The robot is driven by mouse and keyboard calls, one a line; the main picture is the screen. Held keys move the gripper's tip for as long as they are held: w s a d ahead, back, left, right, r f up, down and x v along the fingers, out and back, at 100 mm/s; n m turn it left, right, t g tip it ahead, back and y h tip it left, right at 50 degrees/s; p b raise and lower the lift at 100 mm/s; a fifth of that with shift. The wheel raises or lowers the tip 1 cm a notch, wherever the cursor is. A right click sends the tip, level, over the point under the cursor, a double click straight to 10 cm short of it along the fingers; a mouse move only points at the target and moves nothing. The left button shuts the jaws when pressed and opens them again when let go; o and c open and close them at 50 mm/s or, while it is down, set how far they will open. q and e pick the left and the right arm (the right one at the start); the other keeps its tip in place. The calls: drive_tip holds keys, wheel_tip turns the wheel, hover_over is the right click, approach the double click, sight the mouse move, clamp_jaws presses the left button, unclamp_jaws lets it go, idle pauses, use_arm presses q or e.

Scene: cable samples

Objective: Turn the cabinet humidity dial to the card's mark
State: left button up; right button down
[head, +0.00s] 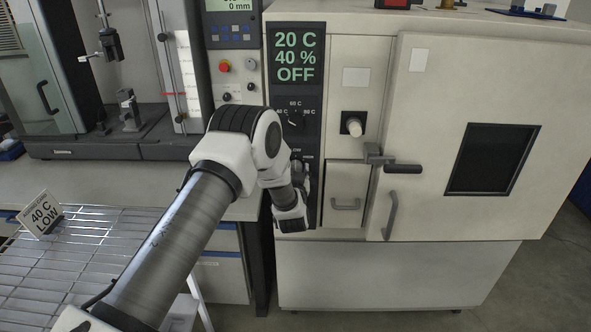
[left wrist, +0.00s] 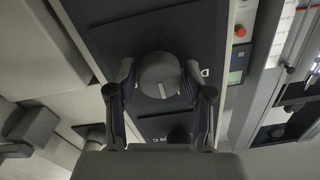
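The cabinet's dark control panel (head: 313,140) carries an upper dial (head: 295,118) with temperature labels, and a lower humidity dial (head: 297,165) mostly hidden by my left gripper (head: 301,183). In the left wrist view the humidity dial (left wrist: 161,72) is a grey round knob with a white pointer line. My left gripper (left wrist: 161,78) has one finger on each side of it, and the pads appear to touch its sides. The card (head: 43,214) reads 40 C LOW and stands on the wire rack at left. The display (head: 297,56) reads 20 C, 40 %, OFF. My right gripper is not in view.
The wire rack (head: 85,255) is at lower left. A knob (head: 353,124), a door latch (head: 392,166) and a handle (head: 390,215) stick out right of the panel. A testing machine (head: 110,143) stands on the bench at left.

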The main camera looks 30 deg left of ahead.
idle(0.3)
use_arm(q)
drive_tip(key=v, duration=1.2)
drive_tip(key=shift+f, duration=0.15)
